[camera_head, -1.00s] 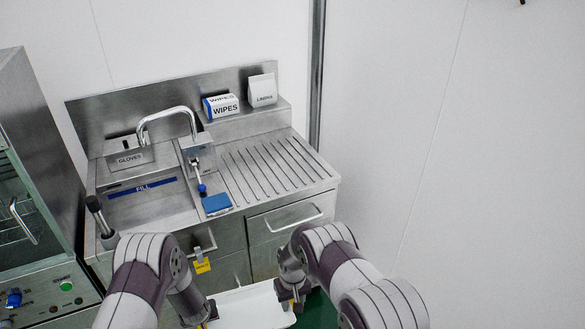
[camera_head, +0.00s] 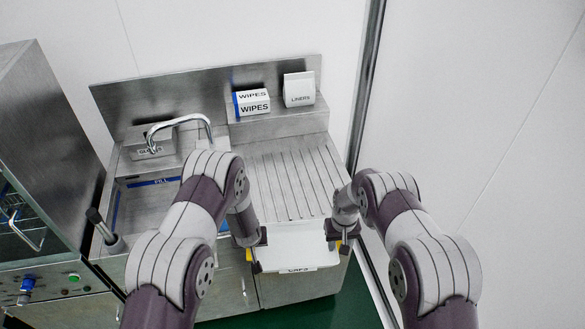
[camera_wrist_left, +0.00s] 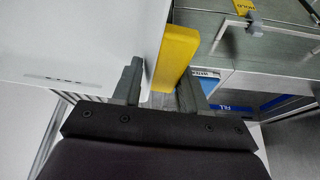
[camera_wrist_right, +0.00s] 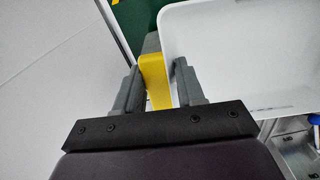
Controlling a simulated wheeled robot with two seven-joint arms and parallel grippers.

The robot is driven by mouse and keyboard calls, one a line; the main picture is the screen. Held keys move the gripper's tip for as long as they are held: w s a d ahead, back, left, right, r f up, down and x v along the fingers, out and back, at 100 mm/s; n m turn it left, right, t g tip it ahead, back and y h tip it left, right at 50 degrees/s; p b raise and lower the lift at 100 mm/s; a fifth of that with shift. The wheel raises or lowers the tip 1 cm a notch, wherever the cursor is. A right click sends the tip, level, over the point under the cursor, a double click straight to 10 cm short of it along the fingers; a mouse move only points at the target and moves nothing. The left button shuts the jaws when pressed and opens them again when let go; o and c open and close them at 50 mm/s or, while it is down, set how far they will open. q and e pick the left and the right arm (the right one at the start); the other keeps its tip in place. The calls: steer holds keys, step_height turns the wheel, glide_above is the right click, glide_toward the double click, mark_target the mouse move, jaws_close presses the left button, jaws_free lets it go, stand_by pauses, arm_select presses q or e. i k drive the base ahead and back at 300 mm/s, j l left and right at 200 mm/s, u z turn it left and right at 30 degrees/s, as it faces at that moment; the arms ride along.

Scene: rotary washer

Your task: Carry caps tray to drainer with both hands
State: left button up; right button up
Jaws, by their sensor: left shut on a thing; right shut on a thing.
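The white caps tray (camera_head: 292,262) is held between my two grippers in the head view, its "CAPS" label facing me. It is at the front edge of the ribbed steel drainer (camera_head: 290,190); I cannot tell whether it touches it. My left gripper (camera_head: 256,253) is shut on the yellow handle (camera_wrist_left: 174,58) at the tray's left side. My right gripper (camera_head: 343,240) is shut on the yellow handle (camera_wrist_right: 154,78) at the right side. The tray's white inside (camera_wrist_right: 245,50) shows empty in the right wrist view.
A sink with a curved faucet (camera_head: 180,125) lies left of the drainer. A wipes box (camera_head: 252,102) and a liners pack (camera_head: 299,90) stand on the back ledge. A steel machine (camera_head: 40,150) is at far left. The wall is close on the right. The ribbed drainer surface looks clear.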

mark_target(296, 195)
steer(key=i, duration=0.9)
